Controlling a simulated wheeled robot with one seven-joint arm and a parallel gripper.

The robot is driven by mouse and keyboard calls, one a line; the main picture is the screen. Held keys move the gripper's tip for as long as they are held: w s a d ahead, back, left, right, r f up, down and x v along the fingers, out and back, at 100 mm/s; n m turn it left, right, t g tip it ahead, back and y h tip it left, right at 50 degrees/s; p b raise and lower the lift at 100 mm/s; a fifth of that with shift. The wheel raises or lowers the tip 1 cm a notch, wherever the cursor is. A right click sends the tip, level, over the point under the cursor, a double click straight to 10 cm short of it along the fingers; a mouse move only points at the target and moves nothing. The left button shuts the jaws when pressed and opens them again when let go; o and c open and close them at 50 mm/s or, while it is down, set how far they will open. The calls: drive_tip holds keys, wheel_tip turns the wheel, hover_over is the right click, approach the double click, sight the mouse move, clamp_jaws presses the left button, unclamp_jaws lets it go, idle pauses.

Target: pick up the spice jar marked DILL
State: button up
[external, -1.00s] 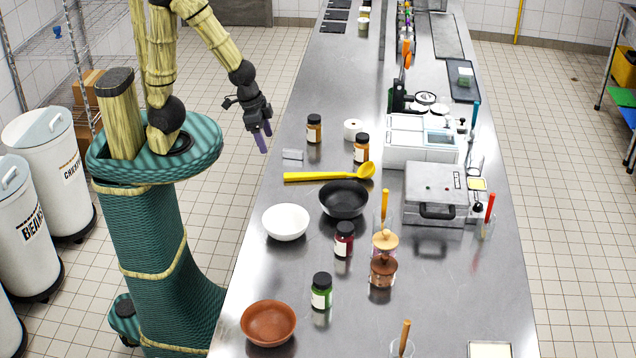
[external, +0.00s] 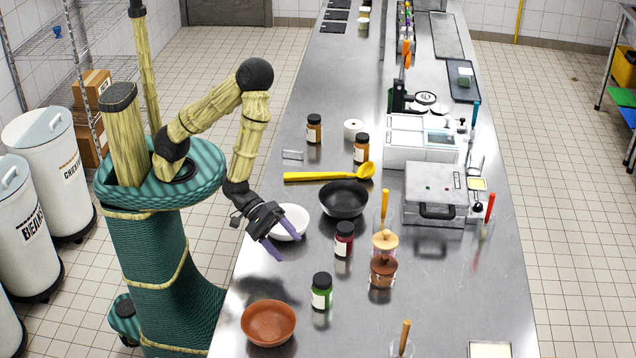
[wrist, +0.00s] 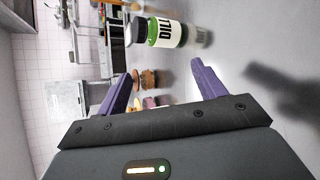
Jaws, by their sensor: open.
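The DILL jar (external: 321,291) has a green body, a black lid and a white label, and stands upright on the steel counter (external: 380,325). In the wrist view the DILL jar (wrist: 166,33) appears on its side above the fingers, its label readable. My gripper (external: 288,249) is open and empty, over the counter just in front of the white bowl. It is above and to the left of the jar in the external view, apart from it. In the wrist view the two purple fingers of my gripper (wrist: 160,90) are spread with nothing between them.
A terracotta bowl (external: 268,323) sits left of the DILL jar. A white bowl (external: 293,214) is partly behind my gripper. The counter in front of the DILL jar is clear.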

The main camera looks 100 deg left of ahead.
sight(315, 275)
drive_tip(key=d+n+t+b, duration=0.1)
drive_tip(key=n, duration=0.1)
drive_tip(key=s+d+f+n, duration=0.1)
drive_tip(key=n, duration=0.2)
drive_tip(key=d+f+n+t+h+b, duration=0.1)
drive_tip(key=n, duration=0.1)
drive_tip(key=shift+s+d+t+b, duration=0.25)
drive_tip(key=shift+d+t+b, duration=0.05)
drive_tip(key=shift+b, duration=0.05)
drive_tip(key=n, duration=0.1)
drive_tip(key=n+t+b, duration=0.1)
drive_tip(key=n, duration=0.3)
drive_tip(key=shift+s+d+t, duration=0.15)
drive_tip(key=shift+s+t, duration=0.2)
drive_tip(key=shift+t, duration=0.05)
drive_tip(key=n, duration=0.2)
drive_tip(key=n+t+y, duration=0.1)
drive_tip(key=shift+s+a+r+b, duration=0.15)
drive_tip(key=shift+a+r+b, duration=0.1)
drive_tip(key=shift+b, duration=0.1)
drive_tip(key=shift+w+d+r, duration=0.15)
drive_tip(key=shift+w, duration=0.15)
drive_tip(key=p+x, duration=0.4)
drive_tip(key=x, duration=0.7)
drive_tip(key=shift+w, duration=0.15)
drive_tip(key=shift+w+d, duration=0.1)
drive_tip(key=shift+w, duration=0.05)
